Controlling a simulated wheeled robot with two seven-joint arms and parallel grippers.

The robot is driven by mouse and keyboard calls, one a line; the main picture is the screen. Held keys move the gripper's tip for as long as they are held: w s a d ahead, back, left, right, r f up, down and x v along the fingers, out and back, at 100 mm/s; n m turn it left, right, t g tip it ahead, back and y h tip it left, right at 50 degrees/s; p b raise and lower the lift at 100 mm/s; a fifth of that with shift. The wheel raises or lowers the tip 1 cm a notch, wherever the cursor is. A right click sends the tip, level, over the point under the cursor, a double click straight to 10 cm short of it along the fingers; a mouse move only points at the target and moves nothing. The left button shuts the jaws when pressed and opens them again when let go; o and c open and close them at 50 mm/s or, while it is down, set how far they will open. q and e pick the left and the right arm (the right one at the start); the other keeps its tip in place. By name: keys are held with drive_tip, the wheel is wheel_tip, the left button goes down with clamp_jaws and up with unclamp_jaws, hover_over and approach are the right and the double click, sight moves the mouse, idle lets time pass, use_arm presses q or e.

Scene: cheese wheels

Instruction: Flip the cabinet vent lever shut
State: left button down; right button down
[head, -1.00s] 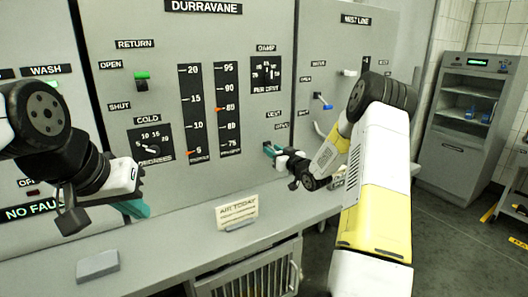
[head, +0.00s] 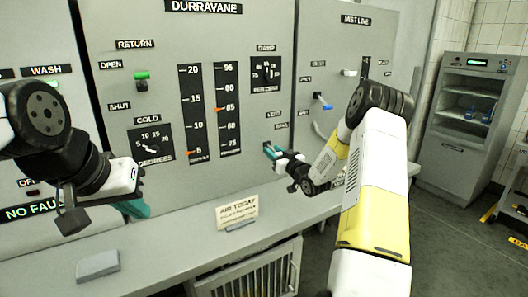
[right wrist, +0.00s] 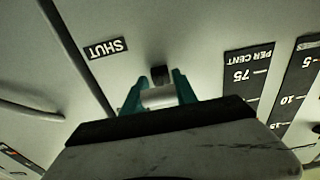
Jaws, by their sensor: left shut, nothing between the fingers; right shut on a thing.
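The vent lever shows in the right wrist view as a pale handle (right wrist: 160,97) with a dark block at its end, held between my right gripper's teal fingers (right wrist: 160,88). In the head view my right gripper (head: 271,151) is at the cabinet face, below the vent label (head: 274,115), and hides the lever. A SHUT label (right wrist: 105,48) appears upside down beside the fingers in the wrist view. My left gripper (head: 132,208) is shut and empty, in front of the cabinet's left part, away from the lever.
A shelf (head: 185,242) runs along the cabinet's base, with a grey block (head: 98,265) and an "AIR TODAY" card (head: 237,212) on it. A rack unit (head: 465,125) stands at right.

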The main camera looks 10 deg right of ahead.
drive_tip(key=t, duration=0.1)
drive_tip(key=f+t+y, duration=0.1)
drive_tip(key=t, duration=0.1)
drive_tip(key=shift+w+f+t, duration=0.2)
drive_tip(key=shift+f+t, duration=0.05)
drive_tip(key=shift+t, duration=0.05)
drive_tip(key=c, duration=1)
unclamp_jaws()
drive_tip(key=shift+o, duration=0.2)
drive_tip(key=s+d, duration=0.4)
drive_tip(key=s, duration=0.8)
drive_tip(key=shift+s+d+f, duration=0.15)
drive_tip(key=shift+f, duration=0.1)
